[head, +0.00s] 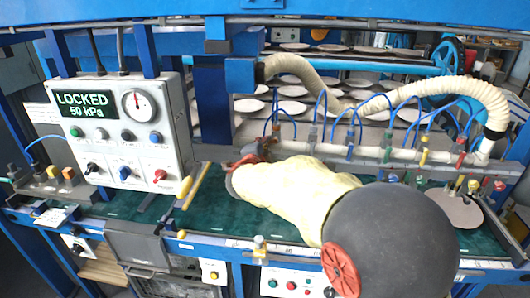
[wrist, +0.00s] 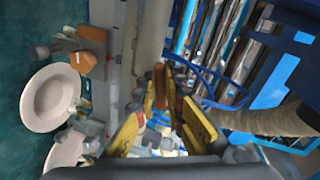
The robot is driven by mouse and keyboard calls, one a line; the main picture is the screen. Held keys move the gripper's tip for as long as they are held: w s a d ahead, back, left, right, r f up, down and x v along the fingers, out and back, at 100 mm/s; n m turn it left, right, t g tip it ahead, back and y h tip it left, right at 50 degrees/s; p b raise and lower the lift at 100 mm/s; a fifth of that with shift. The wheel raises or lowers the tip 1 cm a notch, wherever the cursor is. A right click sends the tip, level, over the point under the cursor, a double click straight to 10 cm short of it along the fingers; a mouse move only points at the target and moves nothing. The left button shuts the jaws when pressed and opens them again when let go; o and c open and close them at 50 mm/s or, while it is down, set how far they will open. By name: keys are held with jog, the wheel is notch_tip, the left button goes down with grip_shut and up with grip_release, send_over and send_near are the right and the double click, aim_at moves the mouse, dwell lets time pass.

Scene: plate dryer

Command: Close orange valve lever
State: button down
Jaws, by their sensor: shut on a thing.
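The orange valve lever (wrist: 160,82) stands between the yellow fingertips of my gripper (wrist: 161,98) in the wrist view. The fingers close on it from both sides. In the head view my gripper (head: 248,161) is at the left end of the cream-covered arm, by the pipe with the row of valves. There the fingers and arm hide most of the lever, and its exact angle cannot be told.
A control box (head: 121,134) on the left reads "LOCKED 50 kPa". Several other valves with coloured handles and blue hoses line the pale pipe (head: 400,155). A ribbed hose (head: 430,88) arches behind. A round plate (wrist: 50,98) lies on the green surface.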

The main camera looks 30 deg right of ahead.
jog(key=shift+r+m+y+b, duration=0.2)
jog(key=shift+m+b, duration=0.3)
jog(key=shift+m, duration=0.1)
jog(key=shift+r+m+y+b, duration=0.15)
jog(key=shift+m+y+b, duration=0.05)
jog(key=shift+m+b, duration=0.35)
jog(key=shift+r, duration=0.1)
jog(key=c, duration=2.1)
grip_release()
jog(key=shift+c, duration=0.2)
jog(key=v, duration=1.2)
jog(key=shift+f, duration=0.2)
